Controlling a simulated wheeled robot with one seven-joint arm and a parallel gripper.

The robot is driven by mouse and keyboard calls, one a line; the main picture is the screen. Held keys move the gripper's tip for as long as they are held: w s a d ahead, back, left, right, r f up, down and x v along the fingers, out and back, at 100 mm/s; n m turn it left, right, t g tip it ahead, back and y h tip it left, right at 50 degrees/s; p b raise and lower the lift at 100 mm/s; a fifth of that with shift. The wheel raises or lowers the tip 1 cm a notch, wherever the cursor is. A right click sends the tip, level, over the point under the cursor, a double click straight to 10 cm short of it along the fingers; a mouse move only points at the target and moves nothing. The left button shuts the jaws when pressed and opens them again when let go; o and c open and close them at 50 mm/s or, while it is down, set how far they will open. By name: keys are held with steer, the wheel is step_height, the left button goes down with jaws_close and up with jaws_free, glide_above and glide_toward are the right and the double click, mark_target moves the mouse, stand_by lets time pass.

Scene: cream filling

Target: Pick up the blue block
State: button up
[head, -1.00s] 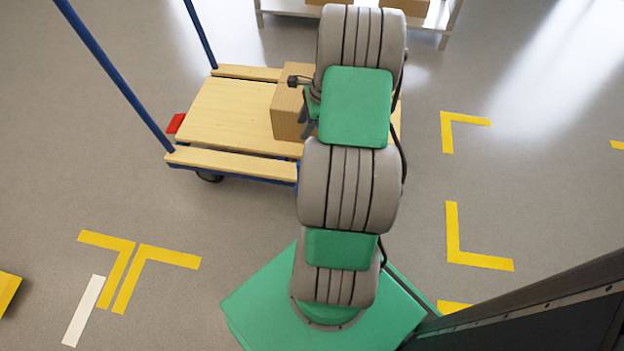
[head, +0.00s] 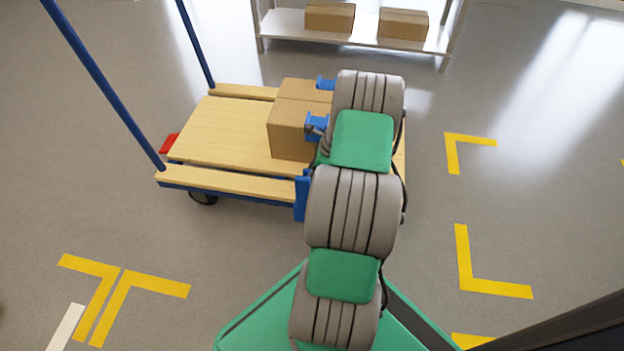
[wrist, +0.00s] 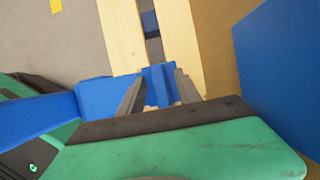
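In the wrist view, a blue block (wrist: 159,76) shows at the tips of my gripper (wrist: 158,82), beyond and partly between the two grey fingers. The fingers stand apart. Whether they touch the block is unclear. In the head view, an upright blue piece (head: 302,195) stands at the trolley's near edge, beside my arm. Two more blue pieces, a near one (head: 316,124) and a far one (head: 326,83), show against the cardboard box. I cannot tell which of these is the block in the wrist view. My fingers are hidden behind my arm in the head view.
The wooden trolley (head: 220,135) with blue handle posts carries the cardboard box (head: 289,132), close to my arm. A large blue surface (wrist: 280,62) stands at the right in the wrist view. A white shelf (head: 290,28) with boxes is behind. Floor is free on the right.

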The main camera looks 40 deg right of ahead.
jaws_close()
steer(key=shift+r, duration=0.15)
stand_by(0.5)
